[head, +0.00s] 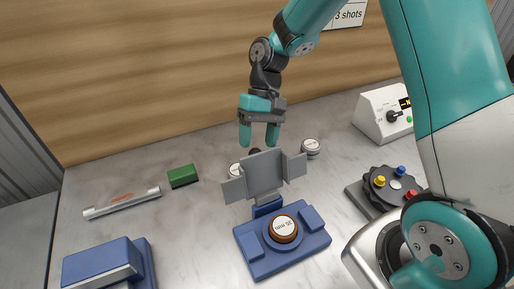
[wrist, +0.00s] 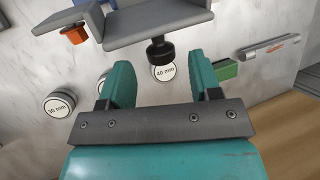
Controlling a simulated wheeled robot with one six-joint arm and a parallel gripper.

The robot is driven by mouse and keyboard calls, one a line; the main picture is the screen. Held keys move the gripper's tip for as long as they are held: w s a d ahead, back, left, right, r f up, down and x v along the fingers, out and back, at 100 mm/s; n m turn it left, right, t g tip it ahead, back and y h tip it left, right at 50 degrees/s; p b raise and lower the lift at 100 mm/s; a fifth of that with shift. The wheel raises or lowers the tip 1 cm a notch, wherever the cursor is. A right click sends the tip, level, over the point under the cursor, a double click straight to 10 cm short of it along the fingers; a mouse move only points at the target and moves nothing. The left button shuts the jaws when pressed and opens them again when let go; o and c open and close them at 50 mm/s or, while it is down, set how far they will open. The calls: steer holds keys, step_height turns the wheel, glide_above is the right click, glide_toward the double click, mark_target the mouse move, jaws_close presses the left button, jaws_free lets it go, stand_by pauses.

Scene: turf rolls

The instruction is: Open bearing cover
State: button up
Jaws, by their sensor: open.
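The grey bearing cover (head: 264,174) stands raised, hinged at the back of a blue bearing base (head: 270,262). A brown-ringed bearing (head: 283,229) with a white label sits exposed in the base. My gripper (head: 259,136) is open and empty, pointing down just behind the upright cover. In the wrist view the cover (wrist: 150,24) fills the top, and a black knob (wrist: 160,50) on it shows between and beyond the fingertips of my gripper (wrist: 160,80). I see no contact between fingers and knob. An orange-brown part (wrist: 74,35) shows at the upper left there.
Round labelled pieces stand behind the cover: one at right (head: 310,147), one partly hidden at left (head: 235,169). A green block (head: 183,176), a grey bar (head: 122,202) and a blue block (head: 98,262) lie left. A knobbed device (head: 388,187) and a white box (head: 383,113) are right.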

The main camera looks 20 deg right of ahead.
mark_target(262, 152)
steer(key=shift+x, duration=1.45)
steer(key=shift+c, duration=0.5)
jaws_close()
steer(key=shift+s+r+t, duration=0.45)
steer(key=shift+s+t, duration=0.15)
steer(key=shift+s, duration=0.05)
steer(key=shift+s+r, duration=0.35)
steer(key=shift+s, duration=0.35)
steer(key=shift+f, duration=0.1)
steer(key=shift+o, duration=0.5)
jaws_free()
